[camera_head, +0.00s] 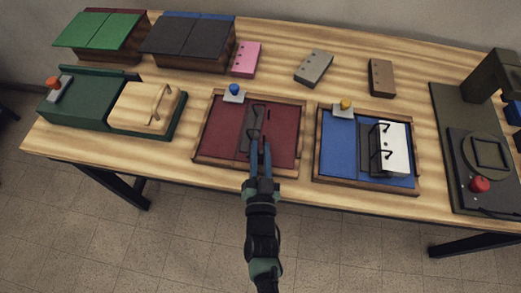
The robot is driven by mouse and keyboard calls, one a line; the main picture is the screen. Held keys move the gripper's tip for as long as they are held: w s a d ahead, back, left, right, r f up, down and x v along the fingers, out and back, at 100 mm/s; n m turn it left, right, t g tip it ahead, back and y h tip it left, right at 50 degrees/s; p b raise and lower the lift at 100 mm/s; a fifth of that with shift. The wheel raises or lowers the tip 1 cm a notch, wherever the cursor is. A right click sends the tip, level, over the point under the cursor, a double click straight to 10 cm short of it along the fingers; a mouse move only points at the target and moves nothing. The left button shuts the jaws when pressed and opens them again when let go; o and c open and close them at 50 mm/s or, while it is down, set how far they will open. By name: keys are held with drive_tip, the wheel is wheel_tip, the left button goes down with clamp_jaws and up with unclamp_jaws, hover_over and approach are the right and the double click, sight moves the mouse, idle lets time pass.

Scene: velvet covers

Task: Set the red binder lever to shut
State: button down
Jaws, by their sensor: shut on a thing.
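The red binder (218,133) lies open in a wooden frame at the middle of the table, its dark red inside facing up. A dark ring mechanism (250,128) with thin black rings runs down its middle. A blue knob (234,89) sits on a small pale plate at its upper left edge. My gripper (260,148) reaches in from the front, over the lower end of the ring mechanism. Its fingers are shut on a small part there, which looks like the lever. The fingers largely hide that part, so its angle cannot be told.
A blue binder (338,155) with white paper and a yellow knob lies close on the right. A green case (85,108) with a wooden lid stands left. Pink (245,60), grey (314,67) and brown (381,78) blocks lie behind. A dark machine (465,130) stands far right.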

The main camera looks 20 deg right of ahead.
drive_tip(key=shift+d+f+m+b, duration=0.1)
drive_tip(key=shift+f+m+b, duration=0.4)
drive_tip(key=shift+b, duration=0.45)
drive_tip(key=shift+s+d+f+m+b, duration=0.1)
drive_tip(key=shift+s+f+m+b, duration=0.05)
drive_tip(key=shift+m+b, duration=0.6)
drive_tip(key=shift+m, duration=0.25)
drive_tip(key=c, duration=0.7)
unclamp_jaws()
drive_tip(key=shift+c, duration=0.2)
drive_tip(key=shift+d, duration=0.1)
